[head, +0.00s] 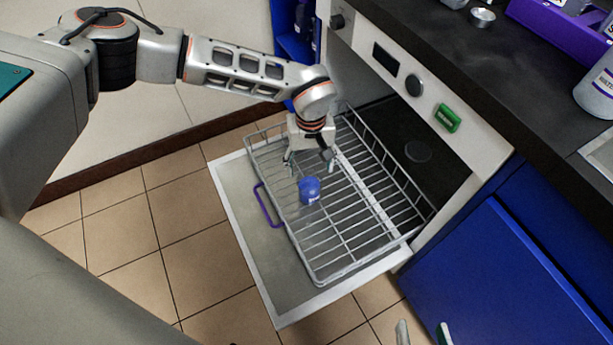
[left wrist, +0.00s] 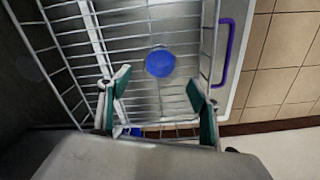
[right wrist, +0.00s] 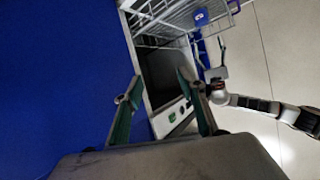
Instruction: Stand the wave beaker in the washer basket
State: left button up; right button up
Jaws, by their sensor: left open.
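The wave beaker (head: 309,190) is a small blue cup with a white mark. It stands upright on the wire floor of the washer basket (head: 317,281), near the side with the purple handle. In the left wrist view the beaker (left wrist: 160,63) shows as a blue round, with the basket wires around it. My left gripper (head: 308,160) is open and empty, just behind the beaker in the head view and apart from it. My right gripper (right wrist: 157,78) is open and empty, far from the basket; its fingertips show at the head view's bottom edge.
The washer door (head: 247,249) is folded down under the pulled-out basket. A purple handle (head: 268,207) sticks out from the basket. A blue cabinet (head: 500,280) stands at right. The dark counter (head: 470,60) above carries a purple rack and a bottle (head: 597,90). Most of the basket is empty.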

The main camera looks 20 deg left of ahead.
pick_arm(q)
notch_tip(320, 180, up, 4)
jog(key=shift+f+p, duration=0.25)
jog(key=shift+p, duration=0.15)
pick_arm(e)
jog(key=shift+s+d+f, duration=0.2)
jog(key=shift+d+f, duration=0.2)
jog(key=shift+d, duration=0.05)
pick_arm(q)
jog(key=shift+s, duration=0.1)
